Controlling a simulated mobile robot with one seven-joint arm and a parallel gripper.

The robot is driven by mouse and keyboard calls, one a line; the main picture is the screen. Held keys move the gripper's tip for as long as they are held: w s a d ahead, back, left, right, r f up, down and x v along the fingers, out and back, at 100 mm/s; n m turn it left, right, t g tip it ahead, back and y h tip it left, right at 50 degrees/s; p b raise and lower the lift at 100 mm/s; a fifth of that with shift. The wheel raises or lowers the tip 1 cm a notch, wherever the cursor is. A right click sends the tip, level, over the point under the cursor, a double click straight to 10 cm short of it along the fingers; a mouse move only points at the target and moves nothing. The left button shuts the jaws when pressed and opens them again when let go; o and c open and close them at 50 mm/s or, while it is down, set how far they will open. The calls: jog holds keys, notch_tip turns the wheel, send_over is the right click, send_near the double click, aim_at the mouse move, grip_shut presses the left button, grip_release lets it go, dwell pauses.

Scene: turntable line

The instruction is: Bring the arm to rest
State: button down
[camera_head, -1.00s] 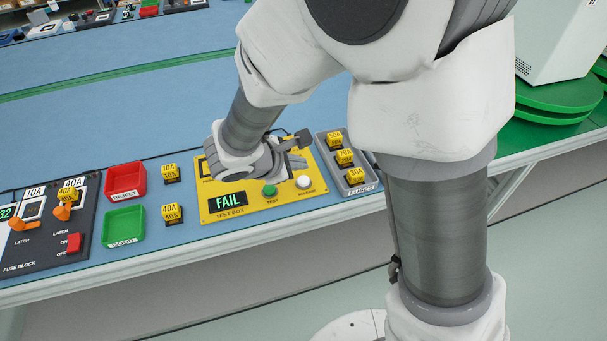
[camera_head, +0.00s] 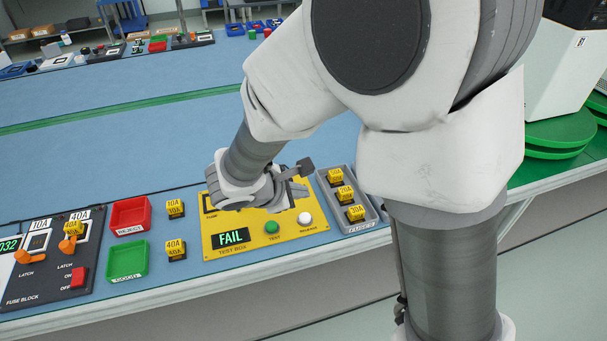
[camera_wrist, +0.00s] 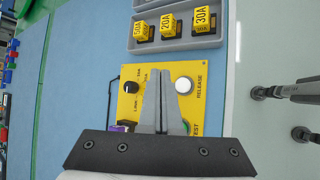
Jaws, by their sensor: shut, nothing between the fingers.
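My gripper (camera_head: 299,182) hangs over the upper right part of the yellow test box (camera_head: 290,232) in the head view. In the wrist view its two fingers (camera_wrist: 160,82) are together and empty, in front of the test box (camera_wrist: 205,119). My arm is bent, with the elbow high and the forearm slanting down to the left. The box display (camera_head: 231,237) reads FAIL. A green TEST button (camera_head: 272,227) and a white RELEASE button (camera_head: 305,218) are on its face. A black knob (camera_wrist: 131,87) shows beside the fingers. My forearm and wrist hide part of the box.
A grey fuse tray (camera_head: 362,226) with three yellow fuses is right of the box. Two fuses (camera_head: 176,208) (camera_head: 176,249) stand left of it, then a red REJECT bin (camera_head: 148,217), a green GOOD bin (camera_head: 145,262) and the fuse block (camera_head: 45,287).

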jog(key=s+d+r+m+g+y, duration=0.2)
jog(key=s+d+r+m+g, duration=0.1)
jog(key=s+d+r+m, duration=1)
jog(key=s+r+m+t+y, duration=0.1)
jog(key=s+r+m+y, duration=0.25)
jog(key=s+m, duration=0.2)
notch_tip(320, 180, up, 12)
jog(key=p, duration=1.3)
jog(key=shift+w+d+r+m, duration=0.2)
jog(key=shift+w+r+m, duration=0.1)
jog(key=shift+m, duration=0.15)
jog(key=shift+f, duration=0.1)
